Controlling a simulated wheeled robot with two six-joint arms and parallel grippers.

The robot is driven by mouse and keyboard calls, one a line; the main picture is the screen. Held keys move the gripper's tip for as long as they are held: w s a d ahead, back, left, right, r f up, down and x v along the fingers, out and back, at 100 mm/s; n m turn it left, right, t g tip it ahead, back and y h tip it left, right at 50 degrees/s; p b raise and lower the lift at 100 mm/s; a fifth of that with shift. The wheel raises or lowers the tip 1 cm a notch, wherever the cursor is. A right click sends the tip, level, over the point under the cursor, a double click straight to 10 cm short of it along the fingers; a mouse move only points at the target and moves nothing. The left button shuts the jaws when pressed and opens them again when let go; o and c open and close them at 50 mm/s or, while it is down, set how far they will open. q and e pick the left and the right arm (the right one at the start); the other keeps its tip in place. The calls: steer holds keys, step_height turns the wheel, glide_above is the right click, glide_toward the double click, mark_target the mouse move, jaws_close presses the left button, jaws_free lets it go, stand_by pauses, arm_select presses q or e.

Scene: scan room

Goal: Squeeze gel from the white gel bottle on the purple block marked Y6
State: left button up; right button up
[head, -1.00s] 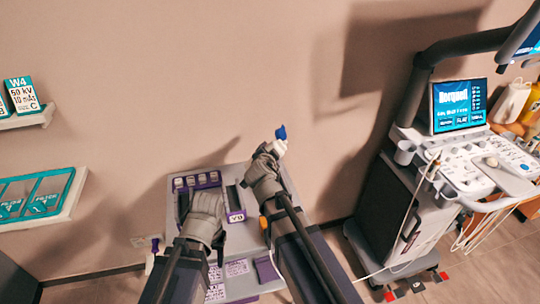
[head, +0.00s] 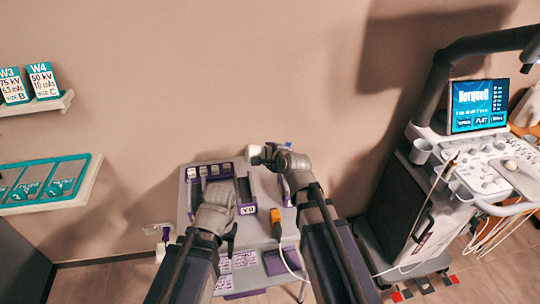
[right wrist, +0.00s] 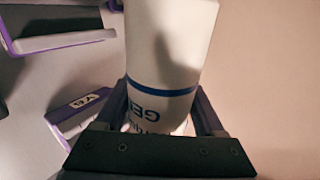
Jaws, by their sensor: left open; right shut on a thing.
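The white gel bottle (head: 255,154) is in my right gripper (head: 268,156) above the back of the grey cart. In the right wrist view the white bottle (right wrist: 170,45), with a blue band and blue lettering, sits between the fingers. A blue part shows behind the gripper in the head view. A purple block (head: 248,211) with a white Y label stands on the cart, left of and below the bottle. Its label (right wrist: 85,100) also shows in the right wrist view; its digit is hard to read. My left gripper (head: 215,197) is open over the cart's left part.
The grey cart (head: 262,195) carries a purple rack (head: 210,172) at the back and a purple pad (head: 281,261) in front. An orange piece (head: 276,222) has a white cable. An ultrasound machine (head: 480,165) stands at right; shelves (head: 45,104) are at left.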

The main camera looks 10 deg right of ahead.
steer(key=shift+f+m+y, duration=0.15)
steer(key=shift+m+y, duration=0.15)
steer(key=shift+m, duration=0.1)
steer(key=shift+d+f+m+t+y+b, duration=0.2)
steer(key=shift+d+m+y+b, duration=0.1)
steer(key=shift+m+y+b, duration=0.5)
steer(key=shift+d+f+m+t+y+b, duration=0.1)
steer(key=shift+d+f+m+y+b, duration=0.3)
steer(key=shift+b, duration=0.65)
steer(key=shift+d+m+t+y+b, duration=0.15)
steer(key=shift+m+y+b, duration=0.45)
steer(key=shift+y+b, duration=0.3)
steer(key=o, duration=0.4)
jaws_close()
